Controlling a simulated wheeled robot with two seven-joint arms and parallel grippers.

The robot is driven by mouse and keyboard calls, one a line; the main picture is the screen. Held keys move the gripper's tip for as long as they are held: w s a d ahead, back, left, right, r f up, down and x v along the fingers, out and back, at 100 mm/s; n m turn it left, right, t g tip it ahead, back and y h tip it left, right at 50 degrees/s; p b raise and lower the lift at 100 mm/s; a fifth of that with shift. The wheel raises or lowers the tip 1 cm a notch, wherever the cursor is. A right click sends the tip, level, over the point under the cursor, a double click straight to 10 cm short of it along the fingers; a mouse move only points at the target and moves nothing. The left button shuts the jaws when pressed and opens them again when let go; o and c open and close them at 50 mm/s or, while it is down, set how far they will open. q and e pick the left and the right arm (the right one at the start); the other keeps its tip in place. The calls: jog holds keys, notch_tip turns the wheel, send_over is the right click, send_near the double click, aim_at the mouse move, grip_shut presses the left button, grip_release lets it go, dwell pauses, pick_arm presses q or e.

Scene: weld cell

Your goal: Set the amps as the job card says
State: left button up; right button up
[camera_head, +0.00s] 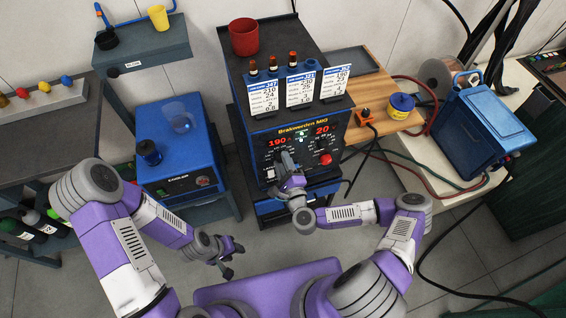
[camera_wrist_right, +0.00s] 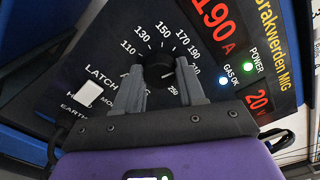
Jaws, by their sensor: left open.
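The blue and black Brakwerden MIG welder (camera_head: 285,201) stands in the middle of the head view. Its red amps display (camera_wrist_right: 217,22) reads 190 A; the volts display (camera_head: 322,129) reads 20. The amps knob (camera_wrist_right: 158,75) is black, inside a printed scale up to 250. My right gripper (camera_wrist_right: 160,66) is at the panel with a finger on either side of the knob; I cannot tell whether they touch it. Three white job cards, left (camera_head: 263,92), middle (camera_head: 300,89) and right (camera_head: 337,84), stand on the welder. My left gripper (camera_head: 229,260) is open and empty, low before the cooler.
A red cup (camera_head: 244,37) and several small bottles stand on the welder. The blue cooler (camera_head: 172,127) is to its left. A wooden shelf (camera_head: 384,73) with a spool (camera_head: 400,106) and a blue box (camera_head: 483,130) are to the right. Hoses hang at the right.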

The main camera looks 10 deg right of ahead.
jog(key=o, duration=0.4)
jog(key=s, duration=0.7)
jog(key=shift+s+d+p, duration=0.3)
jog(key=shift+p, duration=0.05)
jog(key=s+a+f+n+g+y, duration=0.65)
jog(key=a+f+n+g, duration=0.25)
jog(key=n, duration=0.3)
jog(key=s+d+f+n+g+h, duration=0.1)
jog(key=s+d+n+g, duration=0.1)
jog(key=n, duration=0.1)
jog(key=s+d+f+n+g+h, duration=0.1)
jog(key=s+d+n+g, duration=0.1)
jog(key=g, duration=0.1)
jog(key=s+d+f+n+g+h, duration=0.1)
jog(key=s+d+n+g+h, duration=0.1)
jog(key=s+n+g, duration=0.1)
jog(key=shift+f+n, duration=0.3)
jog(key=shift+f, duration=0.05)
